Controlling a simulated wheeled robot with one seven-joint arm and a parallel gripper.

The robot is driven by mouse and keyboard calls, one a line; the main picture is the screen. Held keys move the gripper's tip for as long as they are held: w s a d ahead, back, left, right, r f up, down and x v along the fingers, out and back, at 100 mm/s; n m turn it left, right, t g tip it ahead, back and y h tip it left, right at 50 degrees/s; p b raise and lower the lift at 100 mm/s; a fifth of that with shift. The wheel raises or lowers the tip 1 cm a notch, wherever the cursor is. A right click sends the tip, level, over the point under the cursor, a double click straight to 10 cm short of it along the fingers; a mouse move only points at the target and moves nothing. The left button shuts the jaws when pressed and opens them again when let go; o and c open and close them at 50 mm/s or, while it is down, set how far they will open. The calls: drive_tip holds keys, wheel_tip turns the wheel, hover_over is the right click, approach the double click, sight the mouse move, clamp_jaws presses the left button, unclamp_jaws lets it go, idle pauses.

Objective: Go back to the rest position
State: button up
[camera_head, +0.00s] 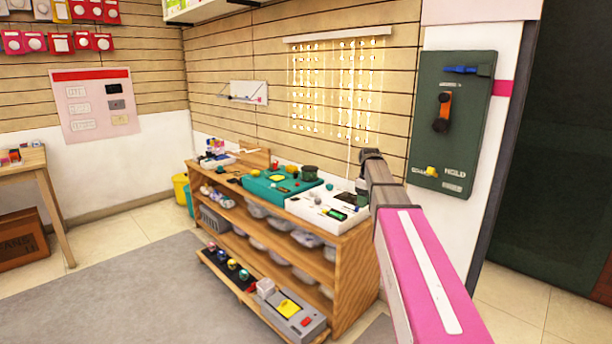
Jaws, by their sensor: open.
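My arm reaches in from the bottom right, with a pink link and a darker grey section beyond it. Its far end, with my gripper (362,188), is small and dark above the right end of the wooden shelf bench (345,262). The gripper appears open, with nothing seen held in it. Its fingertips are hard to make out against the bench top.
The bench top carries a teal case (281,184) and a white tray (328,212). A grey box with a yellow part (291,309) is on the low shelf. A green panel (452,125) hangs at right. Grey carpet (130,290) is clear at left.

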drive_tip(key=s+a+f+m, duration=0.2)
drive_tip(key=s+f+m, duration=0.2)
drive_tip(key=s+f, duration=0.8)
drive_tip(key=s+a+f+m, duration=0.2)
drive_tip(key=s+f+m, duration=0.3)
drive_tip(key=s+f, duration=0.7)
drive_tip(key=s, duration=0.3)
drive_tip(key=shift+s+a+f, duration=0.15)
drive_tip(key=shift+s+a, duration=0.15)
drive_tip(key=shift+a, duration=0.1)
